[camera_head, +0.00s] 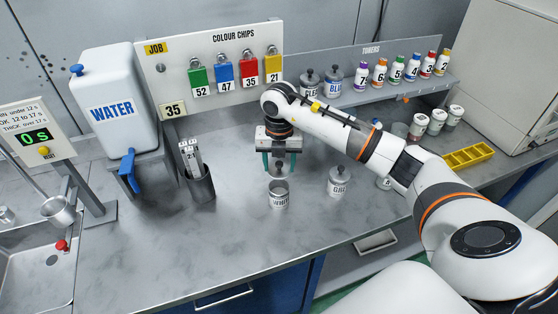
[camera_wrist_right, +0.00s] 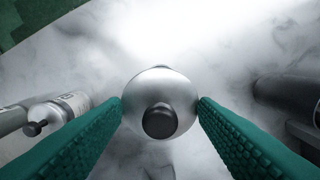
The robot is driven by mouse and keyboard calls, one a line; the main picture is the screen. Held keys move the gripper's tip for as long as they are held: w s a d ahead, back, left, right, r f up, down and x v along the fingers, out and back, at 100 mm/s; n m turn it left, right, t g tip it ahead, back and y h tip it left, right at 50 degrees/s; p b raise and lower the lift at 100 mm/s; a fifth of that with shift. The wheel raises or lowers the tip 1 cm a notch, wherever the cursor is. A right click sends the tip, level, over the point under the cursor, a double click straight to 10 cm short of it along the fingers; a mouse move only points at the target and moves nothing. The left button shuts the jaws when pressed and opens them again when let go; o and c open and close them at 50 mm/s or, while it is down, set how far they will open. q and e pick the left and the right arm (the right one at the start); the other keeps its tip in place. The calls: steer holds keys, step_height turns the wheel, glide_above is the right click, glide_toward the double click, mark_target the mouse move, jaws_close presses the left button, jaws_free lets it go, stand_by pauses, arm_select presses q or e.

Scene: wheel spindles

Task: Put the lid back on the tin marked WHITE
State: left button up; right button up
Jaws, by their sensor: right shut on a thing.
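The tin marked WHITE (camera_head: 279,199) stands upright on the grey worktop, with its open top showing below my right gripper. My right gripper (camera_head: 279,166) points down with its green fingers on either side of a silver lid (camera_head: 279,173). It is shut on the lid and holds it above the tin, apart from it. In the right wrist view the round lid (camera_wrist_right: 160,88) with its dark knob sits between the two fingertips (camera_wrist_right: 161,108) and hides whatever lies beneath it. My left gripper is not in view.
A lidded grey-labelled tin (camera_head: 339,182) stands to the right. Two lidded tins and toner bottles line the back shelf (camera_head: 375,92). Worktop in front of the WHITE tin is clear.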

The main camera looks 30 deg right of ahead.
steer(key=shift+f+b, duration=2.05)
steer(key=shift+f, duration=1.05)
steer(key=shift+f, duration=0.15)
steer(key=o, duration=1)
steer(key=shift+o, duration=0.5)
steer(key=o, duration=0.4)
